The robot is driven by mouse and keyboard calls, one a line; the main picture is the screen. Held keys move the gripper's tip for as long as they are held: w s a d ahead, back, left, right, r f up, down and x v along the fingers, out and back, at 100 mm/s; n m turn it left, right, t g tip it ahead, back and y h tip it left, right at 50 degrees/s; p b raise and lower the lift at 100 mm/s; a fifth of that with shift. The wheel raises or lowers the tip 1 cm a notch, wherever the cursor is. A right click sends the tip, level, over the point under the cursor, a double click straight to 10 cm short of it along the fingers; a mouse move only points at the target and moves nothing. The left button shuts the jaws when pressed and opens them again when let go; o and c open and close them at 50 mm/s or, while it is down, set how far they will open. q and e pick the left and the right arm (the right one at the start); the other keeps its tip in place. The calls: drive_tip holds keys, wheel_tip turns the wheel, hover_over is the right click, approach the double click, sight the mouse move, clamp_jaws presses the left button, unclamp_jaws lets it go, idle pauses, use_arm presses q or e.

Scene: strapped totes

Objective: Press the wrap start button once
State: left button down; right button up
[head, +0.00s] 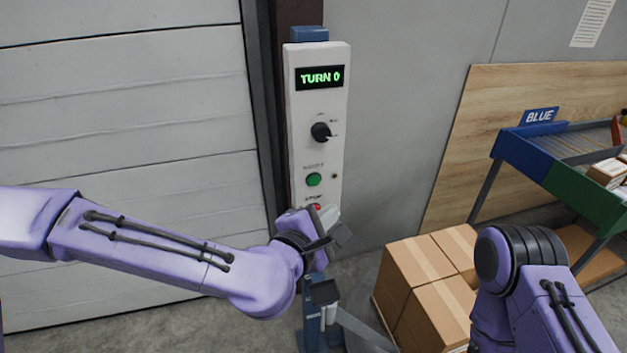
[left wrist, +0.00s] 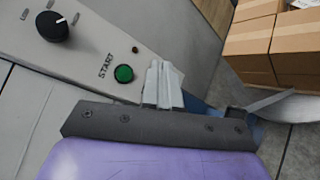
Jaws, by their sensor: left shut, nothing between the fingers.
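The wrap start button is the green round button (head: 313,179) on a white upright control panel (head: 301,110). It also shows in the left wrist view (left wrist: 124,73), next to the label START. A red button (head: 317,207) sits below it, partly covered by my left gripper. My left gripper (head: 330,216) is shut and empty, in front of the panel's lower part, below and right of the green button in the head view. In the left wrist view its pale fingers (left wrist: 163,84) stand just right of the green button; I cannot tell whether they touch the panel. My right gripper is out of view.
The panel display (head: 320,77) reads TURN 0, above a black knob (head: 320,131). Stacked cartons (head: 422,262) stand at lower right on a round plate. A sloped rack (head: 545,160) with a BLUE sign is at far right. A ribbed door (head: 130,120) fills the left.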

use_arm(q)
drive_tip(key=w+a, duration=0.2)
drive_tip(key=w, duration=0.4)
drive_tip(key=shift+w+p, duration=0.2)
drive_tip(key=shift+p, duration=0.15)
drive_tip(key=shift+a, duration=0.1)
idle(1.5)
drive_tip(key=shift+w+a, duration=0.15)
drive_tip(key=shift+w, duration=0.3)
drive_tip(key=shift+w+a, duration=0.1)
drive_tip(key=shift+w, duration=0.25)
idle(0.5)
drive_tip(key=shift+s, duration=0.1)
drive_tip(key=shift+s+d, duration=0.25)
drive_tip(key=shift+s, duration=0.45)
drive_tip(key=s, duration=0.1)
drive_tip(key=s+d, duration=0.1)
drive_tip(key=s, duration=0.1)
drive_tip(key=s+b, duration=0.1)
drive_tip(key=shift+s+d, duration=0.25)
drive_tip(key=shift+s, duration=0.1)
